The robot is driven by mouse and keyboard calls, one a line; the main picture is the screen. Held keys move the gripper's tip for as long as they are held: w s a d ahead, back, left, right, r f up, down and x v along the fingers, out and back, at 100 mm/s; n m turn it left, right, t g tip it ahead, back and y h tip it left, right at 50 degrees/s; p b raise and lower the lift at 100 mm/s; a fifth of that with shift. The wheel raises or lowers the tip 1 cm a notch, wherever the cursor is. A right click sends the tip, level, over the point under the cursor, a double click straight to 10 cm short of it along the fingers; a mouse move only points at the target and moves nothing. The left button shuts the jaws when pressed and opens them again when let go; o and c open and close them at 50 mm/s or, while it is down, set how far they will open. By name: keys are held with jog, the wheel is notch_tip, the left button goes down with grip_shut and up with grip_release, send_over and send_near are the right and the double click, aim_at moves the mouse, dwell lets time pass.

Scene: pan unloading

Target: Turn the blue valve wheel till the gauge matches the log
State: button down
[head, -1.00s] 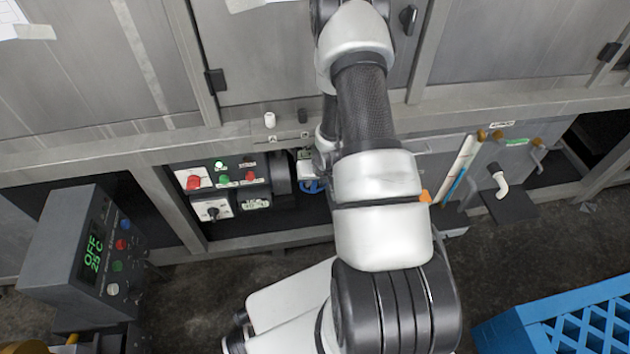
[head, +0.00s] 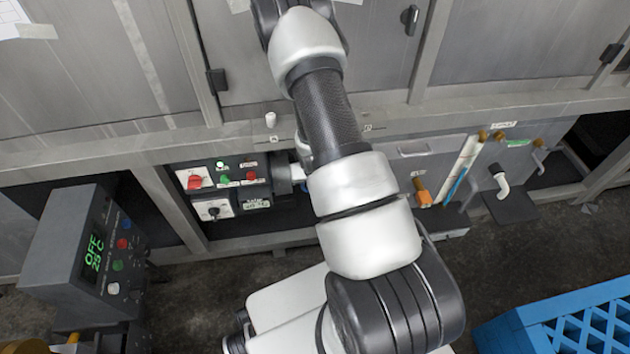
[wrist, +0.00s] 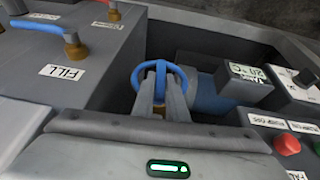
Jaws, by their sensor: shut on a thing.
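The blue valve wheel (wrist: 184,78) is in the middle of the wrist view, in a recess beside a blue pipe. My gripper (wrist: 160,84) is shut on it, with its grey fingers across the rim and hub. In the head view my arm hides the gripper and the wheel. A small gauge box (wrist: 250,89) with a pale display stands right of the wheel in the wrist view. Its reading is too small to be sure of. A paper sheet (head: 12,17) is at the top left of the head view; its writing cannot be read.
A panel with red and green buttons (head: 223,180) is left of my arm. A grey control box (head: 66,252) reads OFF and 25 °C. A tank with a FILL label (wrist: 64,72) and a blue lever (wrist: 38,26) borders the recess. A blue crate (head: 560,318) stands lower right.

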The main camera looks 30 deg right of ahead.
jog(key=c, duration=1.8)
grip_release()
jog(key=shift+o, duration=0.2)
jog(key=p+v, duration=0.5)
jog(key=v, duration=1.2)
jog(key=shift+r, duration=0.25)
jog(key=s+a+r+n+t+y, duration=0.1)
jog(key=a+r, duration=0.2)
jog(key=r, duration=0.7)
jog(key=a+r, duration=0.3)
jog(key=r, duration=0.8)
jog(key=s+a+r+n+y, duration=0.1)
jog(key=s+a+r, duration=0.1)
jog(key=s+r, duration=0.5)
jog(key=s+a+r+n, duration=0.1)
jog(key=s+a+r, duration=0.2)
jog(key=s+r, duration=0.45)
notch_tip(320, 180, up, 23)
jog(key=p, duration=2.3)
jog(key=shift+f, duration=0.2)
